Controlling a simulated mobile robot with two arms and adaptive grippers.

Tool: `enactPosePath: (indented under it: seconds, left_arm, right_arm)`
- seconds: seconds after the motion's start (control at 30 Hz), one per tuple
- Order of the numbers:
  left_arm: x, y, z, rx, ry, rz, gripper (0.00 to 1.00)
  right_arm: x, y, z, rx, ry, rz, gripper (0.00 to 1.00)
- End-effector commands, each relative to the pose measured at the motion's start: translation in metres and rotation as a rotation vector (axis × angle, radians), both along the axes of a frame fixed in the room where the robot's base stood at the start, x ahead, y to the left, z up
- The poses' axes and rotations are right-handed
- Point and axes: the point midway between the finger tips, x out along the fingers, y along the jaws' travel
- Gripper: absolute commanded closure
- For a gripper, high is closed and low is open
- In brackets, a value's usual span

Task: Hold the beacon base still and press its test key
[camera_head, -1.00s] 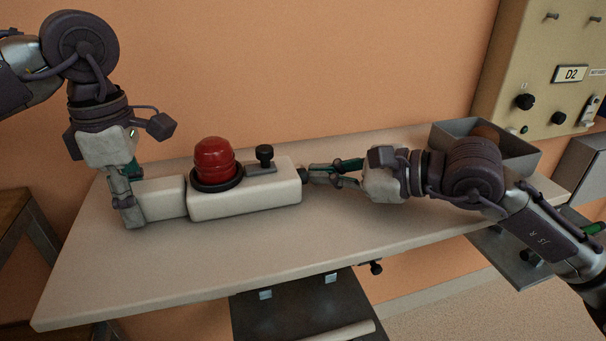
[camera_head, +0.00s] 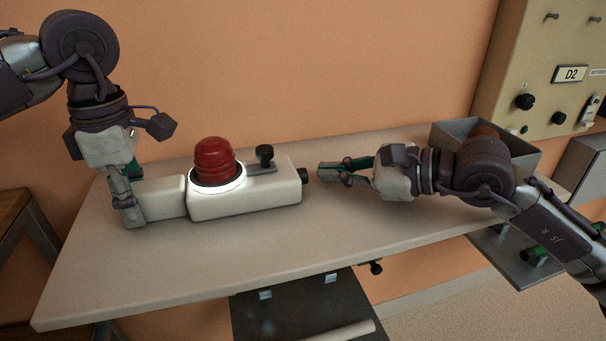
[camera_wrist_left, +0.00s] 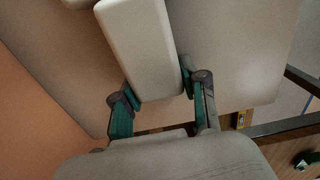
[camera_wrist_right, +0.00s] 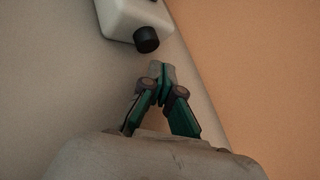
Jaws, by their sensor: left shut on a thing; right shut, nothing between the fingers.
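The beacon base (camera_head: 245,201) is a cream block lying on the bench, with a red dome (camera_head: 214,158) on top. A white ring (camera_head: 219,184) glows around the foot of the dome. The black test key (camera_head: 305,176) sticks out of the base's right end; it also shows in the right wrist view (camera_wrist_right: 146,39). My left gripper (camera_head: 126,187) is shut on the narrower left end of the base, which shows between the fingers in the left wrist view (camera_wrist_left: 143,45). My right gripper (camera_head: 322,171) is shut and empty, a short gap to the right of the key.
A black knob (camera_head: 264,153) stands on top of the base. A grey bin (camera_head: 516,157) with a brown thing inside stands at the back right. A beige panel (camera_head: 540,60) marked D2 is on the right. The bench's front (camera_head: 200,270) is clear.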

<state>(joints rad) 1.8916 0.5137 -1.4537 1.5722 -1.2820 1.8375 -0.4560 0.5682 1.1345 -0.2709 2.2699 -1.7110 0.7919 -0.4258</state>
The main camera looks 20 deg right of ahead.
Motion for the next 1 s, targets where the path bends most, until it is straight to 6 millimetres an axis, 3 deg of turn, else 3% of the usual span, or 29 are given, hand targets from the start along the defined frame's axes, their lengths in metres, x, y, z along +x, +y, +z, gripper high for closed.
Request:
enactPosePath:
  seconds: [0.2, 0.7, 1.0]
  left_arm:
    - [0.0, 0.0, 0.0, -0.001, 0.0, -0.001, 1.0]
    - [0.0, 0.0, 0.0, -0.001, 0.0, 0.0, 1.0]
    - [0.0, 0.0, 0.0, 0.0, 0.0, 0.0, 1.0]
  right_arm:
    - [0.0, -0.002, 0.0, 0.0, 0.001, -0.002, 1.0]
    - [0.0, -0.051, -0.002, -0.002, 0.006, -0.003, 1.0]
    - [0.0, -0.06, 0.0, 0.001, -0.001, 0.0, 1.0]
